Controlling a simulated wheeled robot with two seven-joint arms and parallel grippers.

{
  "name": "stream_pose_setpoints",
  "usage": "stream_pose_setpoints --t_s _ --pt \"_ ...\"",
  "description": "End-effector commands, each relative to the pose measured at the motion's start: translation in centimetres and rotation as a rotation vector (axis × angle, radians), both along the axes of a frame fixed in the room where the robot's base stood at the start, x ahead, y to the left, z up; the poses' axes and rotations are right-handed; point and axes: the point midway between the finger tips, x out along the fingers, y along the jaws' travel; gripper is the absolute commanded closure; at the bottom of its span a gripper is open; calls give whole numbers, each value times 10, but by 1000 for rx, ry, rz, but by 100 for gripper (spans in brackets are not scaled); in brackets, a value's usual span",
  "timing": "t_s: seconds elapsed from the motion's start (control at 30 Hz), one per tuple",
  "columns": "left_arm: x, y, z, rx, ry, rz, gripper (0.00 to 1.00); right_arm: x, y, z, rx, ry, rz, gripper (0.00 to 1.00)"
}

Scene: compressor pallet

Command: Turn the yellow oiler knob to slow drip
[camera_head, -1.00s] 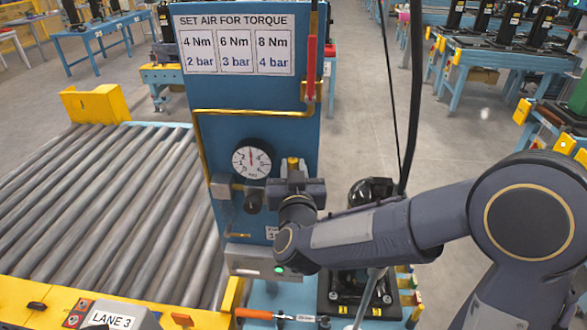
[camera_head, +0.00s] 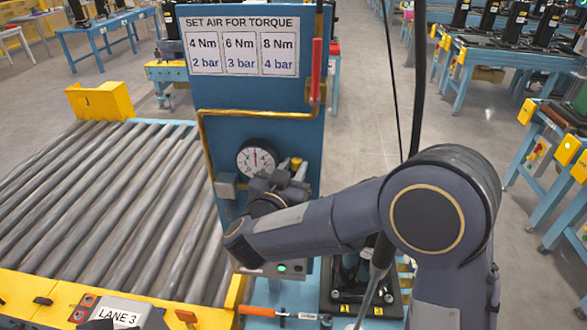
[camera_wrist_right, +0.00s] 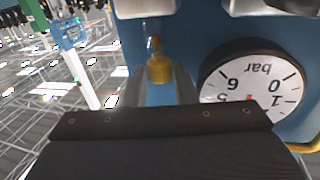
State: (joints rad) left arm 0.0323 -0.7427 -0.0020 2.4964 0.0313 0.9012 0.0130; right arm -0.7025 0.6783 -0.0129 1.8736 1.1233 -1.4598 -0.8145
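The yellow oiler knob (camera_head: 295,163) shows just above and behind my right gripper (camera_head: 285,180) on the blue panel. In the right wrist view, which is upside down, the yellow knob (camera_wrist_right: 158,68) sits between the two grey fingers of my right gripper (camera_wrist_right: 160,85), with a small clear part adjoining it. The fingers are apart, with visible gaps on both sides of the knob. How far they reach along the knob is hard to tell. The drip marking is not readable. My left gripper is not in view.
A round pressure gauge (camera_head: 256,160) sits close left of my right gripper; it also fills the right of the wrist view (camera_wrist_right: 255,88). A yellow pipe (camera_head: 203,150) edges the panel. A torque sign (camera_head: 243,45) is above. A roller conveyor (camera_head: 100,200) lies left.

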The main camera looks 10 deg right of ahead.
Motion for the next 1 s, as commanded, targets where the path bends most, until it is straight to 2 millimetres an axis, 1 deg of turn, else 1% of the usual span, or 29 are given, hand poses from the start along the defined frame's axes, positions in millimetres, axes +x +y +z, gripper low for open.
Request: stream_pose_setpoints --t_s 0.03,0.13,0.77,0.87,1.0 --pt "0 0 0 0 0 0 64 0 0 0 1 0 0 68" --pt "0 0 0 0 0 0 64 0 0 0 1 0 1 55" --pt "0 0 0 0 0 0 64 0 2 0 1 -1 10 55" --pt "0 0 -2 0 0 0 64 0 0 0 1 -2 40 55" --pt "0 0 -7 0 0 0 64 -1 -5 0 2 -2 154 55"
